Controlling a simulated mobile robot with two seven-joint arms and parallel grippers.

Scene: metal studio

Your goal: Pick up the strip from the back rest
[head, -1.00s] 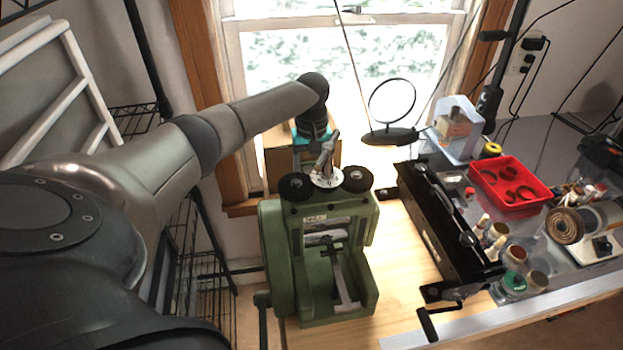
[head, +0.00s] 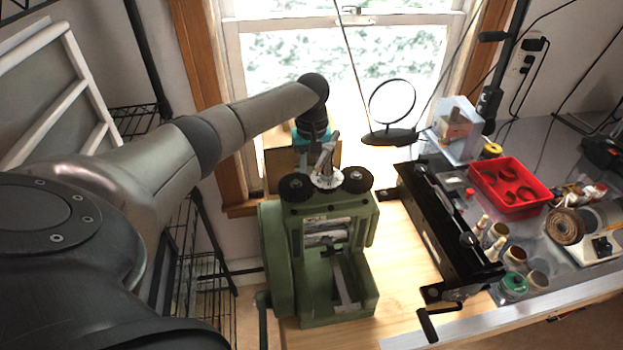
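The green rolling mill (head: 285,250) stands on the wooden bench top, with two black knobs and a metal lever on top. Its rear side, where the back rest would be, is hidden from the head view. I cannot make out a strip there. A narrow grey metal bar (head: 343,280) lies on the mill's front side; I cannot tell whether it is part of the mill. My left arm reaches in from the left, and my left gripper (head: 303,157) points down behind the mill. Its fingertips are hidden by the mill, so its opening does not show. My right gripper is out of view.
Right of the mill stands a black hand-cranked machine (head: 445,225). Beyond it are a red tray (head: 510,186), small bottles and a clear box (head: 457,128). A round magnifier (head: 392,101) stands behind the mill. A wire rack (head: 195,270) is at left. Bare wood lies between the machines.

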